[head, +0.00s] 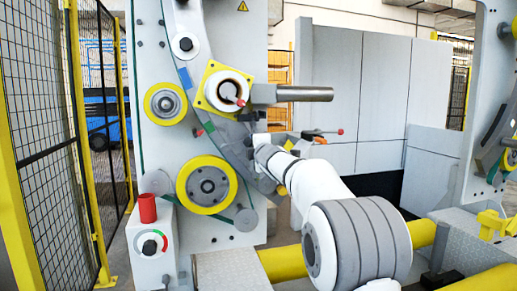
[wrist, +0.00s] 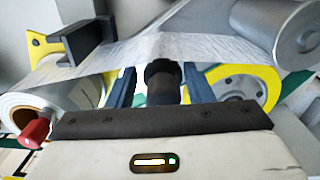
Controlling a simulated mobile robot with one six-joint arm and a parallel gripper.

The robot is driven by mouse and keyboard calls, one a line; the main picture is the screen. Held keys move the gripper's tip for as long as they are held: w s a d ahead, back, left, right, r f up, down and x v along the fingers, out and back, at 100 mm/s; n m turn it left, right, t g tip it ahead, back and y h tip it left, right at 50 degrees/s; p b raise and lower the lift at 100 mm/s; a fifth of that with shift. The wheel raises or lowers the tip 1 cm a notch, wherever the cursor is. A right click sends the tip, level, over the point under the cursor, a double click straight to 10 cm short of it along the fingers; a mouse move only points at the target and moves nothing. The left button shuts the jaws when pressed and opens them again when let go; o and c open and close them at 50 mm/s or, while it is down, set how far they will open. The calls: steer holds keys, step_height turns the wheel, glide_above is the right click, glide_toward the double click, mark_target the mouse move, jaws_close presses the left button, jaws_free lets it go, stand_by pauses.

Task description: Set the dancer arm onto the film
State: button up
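In the wrist view my gripper (wrist: 160,72) has two dark blue-grey fingers standing apart. A black knob or handle (wrist: 163,84), probably of the dancer arm, stands between them, with a gap on the left; I cannot tell whether the right finger touches it. The translucent film (wrist: 180,48) stretches across just beyond the fingertips, from the roll (wrist: 30,108) on the left towards a grey metal roller (wrist: 300,30) on the right. In the head view my wrist is close to the machine panel, below the metal roller (head: 300,94). The fingers are hard to make out there.
The film roll (head: 229,90) sits on a yellow plate with a red knob. Yellow-rimmed rollers (head: 207,186) are on the panel. A red cylinder (head: 147,208) stands on the control box (head: 152,248). A mesh fence (head: 50,140) closes the left.

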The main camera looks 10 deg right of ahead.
steer(key=shift+s+d+f, duration=0.1)
steer(key=shift+s, duration=0.2)
steer(key=s+b, duration=0.1)
steer(key=s, duration=0.6)
steer(key=shift+d+b, duration=0.35)
steer(key=shift+d, duration=0.05)
steer(key=shift+s, duration=0.1)
steer(key=s+d+f+m+g+h+p, duration=0.2)
steer(key=s+m+g+p, duration=0.1)
steer(key=s+m+p, duration=0.4)
steer(key=s+d+f+m+g+h+p, duration=0.2)
steer(key=s+d+m+g+p, duration=0.15)
steer(key=s, duration=0.65)
steer(key=s+a+f+m+g+y+p, duration=0.1)
steer(key=s+f+m+g+p, duration=0.3)
steer(key=s, duration=0.9)
steer(key=s+a+f+m+g+p, duration=0.2)
steer(key=s+f+m+g+p, duration=0.2)
steer(key=s, duration=0.9)
steer(key=shift+s+a+f+m+g+y, duration=0.3)
steer(key=shift+f+m+g+y, duration=0.1)
steer(key=shift+f+m, duration=0.45)
